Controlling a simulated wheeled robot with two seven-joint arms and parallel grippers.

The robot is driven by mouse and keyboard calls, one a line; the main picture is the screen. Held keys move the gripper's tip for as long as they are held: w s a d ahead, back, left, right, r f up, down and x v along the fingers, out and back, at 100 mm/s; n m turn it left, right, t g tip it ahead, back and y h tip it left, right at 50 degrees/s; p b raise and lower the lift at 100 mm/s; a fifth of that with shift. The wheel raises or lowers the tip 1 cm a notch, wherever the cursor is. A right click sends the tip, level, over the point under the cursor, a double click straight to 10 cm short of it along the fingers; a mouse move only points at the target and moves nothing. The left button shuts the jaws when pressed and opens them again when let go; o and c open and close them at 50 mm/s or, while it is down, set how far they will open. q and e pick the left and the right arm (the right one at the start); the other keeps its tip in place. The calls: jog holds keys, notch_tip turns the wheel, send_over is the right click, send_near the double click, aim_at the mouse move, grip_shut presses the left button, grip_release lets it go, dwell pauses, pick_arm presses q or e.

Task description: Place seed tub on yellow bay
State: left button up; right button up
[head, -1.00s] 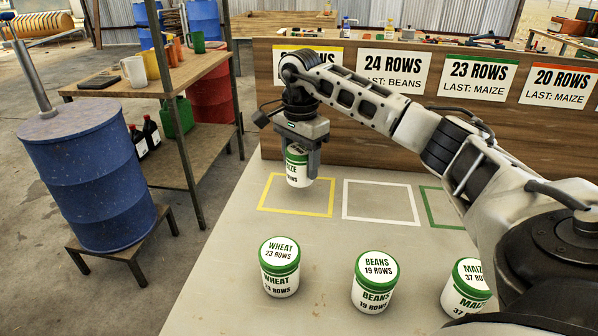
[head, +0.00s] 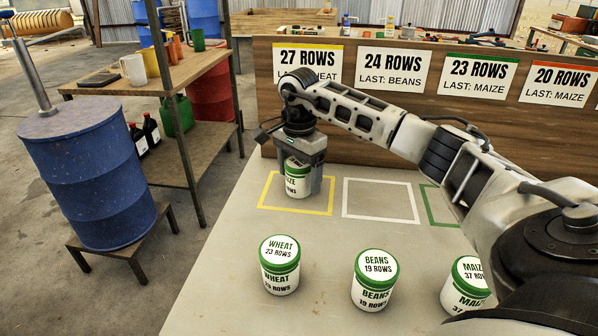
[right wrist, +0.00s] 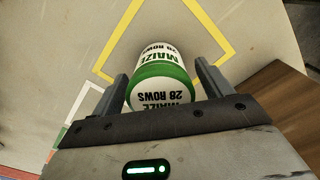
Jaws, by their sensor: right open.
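The white seed tub with a green lid (head: 297,187), labelled MAIZE 28 ROWS, stands upright inside the yellow bay outline (head: 262,207) on the bench. In the right wrist view the tub (right wrist: 163,60) is between the fingers, with the yellow outline (right wrist: 222,30) around it. My right gripper (head: 301,182) points down around the tub with its jaws open, one finger on each side. In the right wrist view the gripper (right wrist: 161,72) shows a gap beside the tub. My left gripper is not in view.
A wheat tub (head: 280,266), a beans tub (head: 375,282) and another maize tub (head: 466,287) stand at the front of the bench. A white bay (head: 381,220) and a partly hidden green bay (head: 432,205) lie to the right. A wooden board (head: 400,135) with signs rises behind.

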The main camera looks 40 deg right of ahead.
notch_tip(320, 180, up, 12)
jog(key=shift+r, duration=0.2)
dwell(0.7)
